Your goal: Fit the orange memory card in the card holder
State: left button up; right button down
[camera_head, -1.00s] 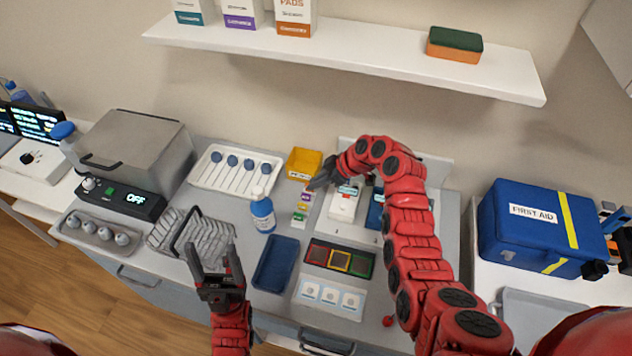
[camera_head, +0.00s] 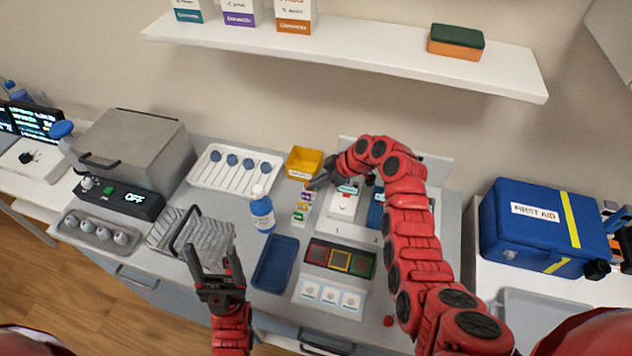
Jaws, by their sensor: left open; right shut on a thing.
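A narrow upright row of small coloured cards, which looks like the card holder (camera_head: 301,210), stands on the bench right of the blue-capped bottle. Purple and green show in it, with a small orange-yellow patch (camera_head: 308,191) at its far end. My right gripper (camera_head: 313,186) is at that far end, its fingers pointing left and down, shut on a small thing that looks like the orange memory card. The fingers largely hide the card, and I cannot tell whether it is seated. My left gripper (camera_head: 215,262) is open and empty above the bench's front edge.
The bottle (camera_head: 262,212), yellow bin (camera_head: 304,162) and white device (camera_head: 343,203) stand close around the holder. A blue tray (camera_head: 275,264), a dark panel with coloured squares (camera_head: 340,260) and a wire rack (camera_head: 205,236) lie nearer.

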jog(key=c, duration=1.2)
grip_release()
jog(key=shift+r, duration=0.2)
jog(key=shift+r, duration=1.8)
jog(key=o, duration=0.5)
jog(key=shift+o, duration=0.2)
jog(key=shift+r, duration=0.1)
